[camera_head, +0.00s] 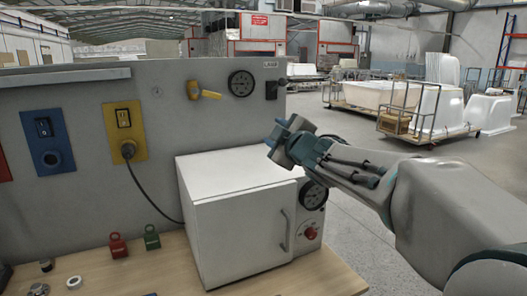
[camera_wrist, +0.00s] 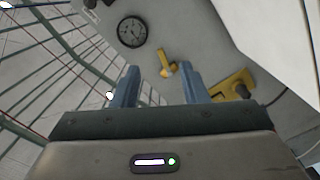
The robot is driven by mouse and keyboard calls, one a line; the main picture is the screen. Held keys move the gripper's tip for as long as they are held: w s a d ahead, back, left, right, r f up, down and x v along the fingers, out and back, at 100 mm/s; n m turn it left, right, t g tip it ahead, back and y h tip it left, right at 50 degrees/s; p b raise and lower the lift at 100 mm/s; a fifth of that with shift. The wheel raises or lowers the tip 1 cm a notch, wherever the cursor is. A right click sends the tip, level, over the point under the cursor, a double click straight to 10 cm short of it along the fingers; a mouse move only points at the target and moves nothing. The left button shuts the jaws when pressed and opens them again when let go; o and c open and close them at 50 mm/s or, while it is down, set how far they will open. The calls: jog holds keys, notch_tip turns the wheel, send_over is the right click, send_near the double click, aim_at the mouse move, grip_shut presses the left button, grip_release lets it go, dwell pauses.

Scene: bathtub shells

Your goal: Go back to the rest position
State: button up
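My gripper (camera_head: 288,133) is raised in the head view, in front of the grey panel's right edge and by the upper right corner of the white oven-like box (camera_head: 240,215). In the wrist view my gripper (camera_wrist: 167,87) shows two blue fingers held well apart with nothing between them. Beyond them are a yellow handle-like fitting (camera_wrist: 166,62) and a round gauge (camera_wrist: 132,32) on the panel. The box's door is shut. I cannot tell in the head view whether the gripper touches the box.
The grey panel (camera_head: 80,105) stands behind the wooden worktop (camera_head: 110,275). A red padlock (camera_head: 118,246) and a green padlock (camera_head: 152,238) are left of the box. A plug with a cord sits in the yellow socket (camera_head: 125,130). Bathtub shells (camera_head: 385,95) stand far behind; open floor lies right.

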jog(key=s+d+f+m+g+h, duration=0.7)
jog(key=s+d+f+m, duration=0.5)
jog(key=f, duration=0.4)
jog(key=s+f+m+g, duration=0.1)
jog(key=s+f+g, duration=0.2)
jog(key=s+f, duration=0.3)
jog(key=s+f+m+g, duration=0.2)
jog(key=s+f, duration=0.4)
jog(key=s, duration=0.8)
jog(key=shift+s+m+g, duration=0.15)
jog(key=shift+m+g, duration=0.15)
jog(key=shift+g, duration=0.5)
jog(key=shift+a, duration=0.1)
jog(key=shift+c, duration=0.4)
